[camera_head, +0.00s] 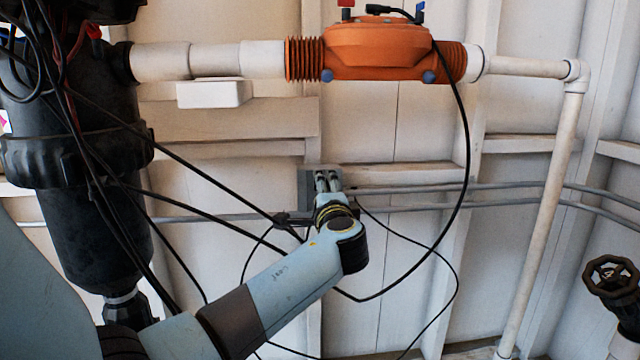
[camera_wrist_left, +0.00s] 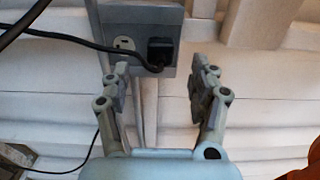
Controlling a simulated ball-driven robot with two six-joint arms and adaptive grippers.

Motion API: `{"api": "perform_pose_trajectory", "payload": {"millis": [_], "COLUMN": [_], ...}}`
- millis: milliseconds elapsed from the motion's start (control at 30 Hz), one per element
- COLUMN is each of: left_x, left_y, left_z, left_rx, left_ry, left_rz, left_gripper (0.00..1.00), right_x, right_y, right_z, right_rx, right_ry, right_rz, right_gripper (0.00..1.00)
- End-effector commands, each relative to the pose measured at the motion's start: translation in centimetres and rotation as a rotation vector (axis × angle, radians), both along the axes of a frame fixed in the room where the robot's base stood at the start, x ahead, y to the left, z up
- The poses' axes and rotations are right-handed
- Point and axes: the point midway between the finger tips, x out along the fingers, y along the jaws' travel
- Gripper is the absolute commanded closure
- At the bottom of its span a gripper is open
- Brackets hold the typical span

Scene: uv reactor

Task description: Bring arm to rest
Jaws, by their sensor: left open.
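My left arm comes in from the lower left in the head view and reaches toward the wall. Its gripper (camera_head: 328,180) is in front of a grey outlet box (camera_head: 307,188). In the left wrist view the gripper (camera_wrist_left: 160,85) is open, with nothing between its fingers. The outlet box (camera_wrist_left: 180,18) is just beyond the fingertips there, with a black plug (camera_wrist_left: 160,52) seated in it and a cable leading left. One socket (camera_wrist_left: 124,43) beside the plug is empty. My right gripper shows in neither view.
An orange UV reactor unit (camera_head: 376,50) sits on a white pipe (camera_head: 528,67) above. A black filter housing (camera_head: 75,150) stands at left with hanging cables. Black cables (camera_head: 466,150) loop around the arm. A valve wheel (camera_head: 610,275) is at right.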

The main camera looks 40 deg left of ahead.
Motion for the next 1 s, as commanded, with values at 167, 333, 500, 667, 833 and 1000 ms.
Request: {"api": "perform_pose_trajectory", "payload": {"millis": [167, 333, 500, 667, 833, 1000], "left_x": [-2.5, -3.9, -4.3, -4.3, -6.6, -10.3], "left_y": [-3.1, -4.8, -5.2, -5.2, -5.1, -5.4], "left_z": [0.0, 0.0, 0.0, 0.0, -2.9, -12.8], "left_rx": [-0.003, -0.001, 0.001, 0.0, -0.005, -0.127], "left_ry": [0.0, 0.0, -0.001, 0.002, 0.093, 0.29], "left_rz": [0.001, 0.001, 0.002, 0.002, 0.002, -0.028], "left_gripper": [0.39, 0.39, 0.39, 0.39, 0.39, 0.39], "right_x": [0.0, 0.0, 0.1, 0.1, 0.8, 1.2], "right_y": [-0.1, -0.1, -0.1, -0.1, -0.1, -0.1], "right_z": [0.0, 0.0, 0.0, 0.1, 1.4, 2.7], "right_rx": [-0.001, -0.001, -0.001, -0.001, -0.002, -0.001], "right_ry": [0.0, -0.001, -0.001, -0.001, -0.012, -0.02], "right_rz": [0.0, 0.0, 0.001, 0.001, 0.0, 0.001], "right_gripper": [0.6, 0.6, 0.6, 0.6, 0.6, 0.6]}}
